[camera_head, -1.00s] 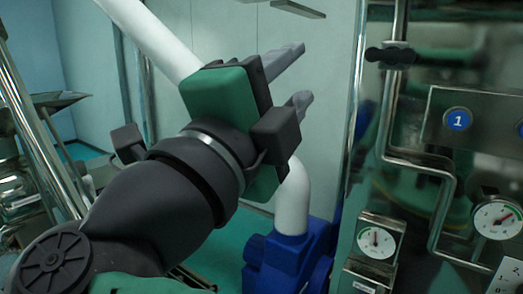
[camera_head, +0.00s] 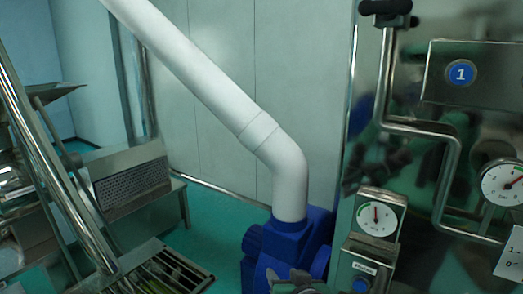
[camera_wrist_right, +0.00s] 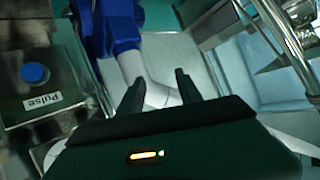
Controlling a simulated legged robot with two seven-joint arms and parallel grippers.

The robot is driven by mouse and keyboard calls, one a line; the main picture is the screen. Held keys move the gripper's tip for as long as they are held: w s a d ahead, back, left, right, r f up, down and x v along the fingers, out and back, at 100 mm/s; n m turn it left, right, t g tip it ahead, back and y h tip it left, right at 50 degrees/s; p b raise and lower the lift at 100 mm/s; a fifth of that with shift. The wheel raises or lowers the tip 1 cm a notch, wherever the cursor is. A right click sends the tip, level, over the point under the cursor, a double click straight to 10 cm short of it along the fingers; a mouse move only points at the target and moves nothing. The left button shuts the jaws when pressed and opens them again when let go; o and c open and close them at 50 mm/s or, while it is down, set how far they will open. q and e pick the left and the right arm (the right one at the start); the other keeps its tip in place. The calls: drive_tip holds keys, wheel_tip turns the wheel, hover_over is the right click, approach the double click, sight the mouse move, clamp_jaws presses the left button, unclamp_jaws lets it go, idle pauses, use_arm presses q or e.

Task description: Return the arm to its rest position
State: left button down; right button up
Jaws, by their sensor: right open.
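My right gripper shows only as a small grey tip (camera_head: 297,283) at the bottom edge of the head view, in front of the blue machine. In the right wrist view the right gripper (camera_wrist_right: 160,92) has its two dark fingers apart, with nothing held between them. The white pipe and blue parts lie beyond the fingers there. Most of my right arm is out of the head view. My left gripper is in neither current view.
A white pipe (camera_head: 190,75) runs down into a blue machine (camera_head: 290,250). A steel grated frame (camera_head: 165,272) stands lower left. Green floor lies between.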

use_arm(q)
drive_tip(key=shift+s+f+b, duration=0.1)
drive_tip(key=shift+f+b, duration=1.15)
drive_tip(key=shift+f, duration=0.2)
use_arm(e)
drive_tip(key=s+d+f+g+h, duration=0.1)
drive_tip(key=s+d+f+g, duration=0.4)
drive_tip(key=s+f, duration=0.6)
drive_tip(key=s+d+f+g+h, duration=0.2)
drive_tip(key=s+d+f+g, duration=0.2)
drive_tip(key=s+d+f, duration=0.5)
drive_tip(key=shift+s+d+f+g, duration=0.35)
drive_tip(key=shift+s+f, duration=0.5)
drive_tip(key=shift+f, duration=1.4)
use_arm(q)
drive_tip(key=shift+a, duration=0.35)
use_arm(e)
drive_tip(key=shift+a+r, duration=0.1)
drive_tip(key=shift+a, duration=0.3)
use_arm(q)
drive_tip(key=shift+d, duration=0.15)
use_arm(e)
drive_tip(key=shift+d, duration=0.15)
